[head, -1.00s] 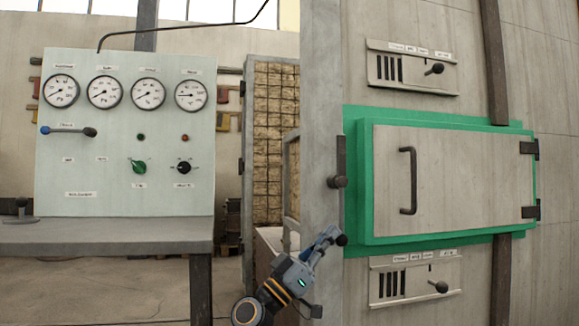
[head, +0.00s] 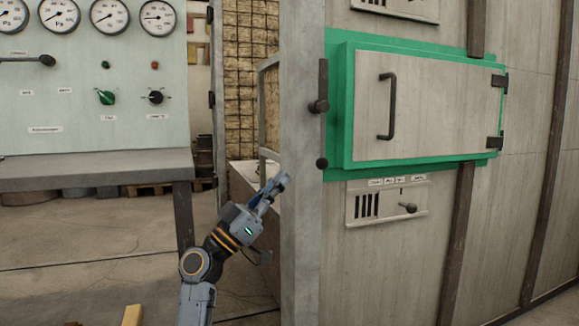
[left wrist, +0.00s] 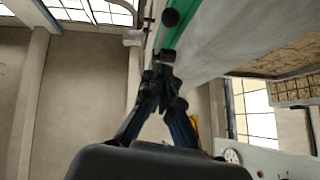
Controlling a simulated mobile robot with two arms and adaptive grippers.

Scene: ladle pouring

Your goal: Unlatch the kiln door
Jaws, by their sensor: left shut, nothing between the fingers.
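The kiln door (head: 440,120) is a pale panel in a green frame (head: 340,110), closed, with a dark upright handle (head: 388,106). At its left edge the latch, a dark upright bar (head: 323,80), has a round boss partway down and a ball knob (head: 322,163) at its lower end. My left gripper (head: 284,180) is shut and empty, left of and slightly below the ball knob, apart from it in the picture. In the left wrist view its fingertips (left wrist: 163,78) are together, below a dark round knob (left wrist: 170,17) beside the green strip. My right gripper is out of view.
A vent panel with a small lever (head: 408,208) lies below the door. A grey pillar (head: 302,220) stands just right of my gripper. The control panel (head: 95,90) with gauges is at left above a grey bench (head: 100,170).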

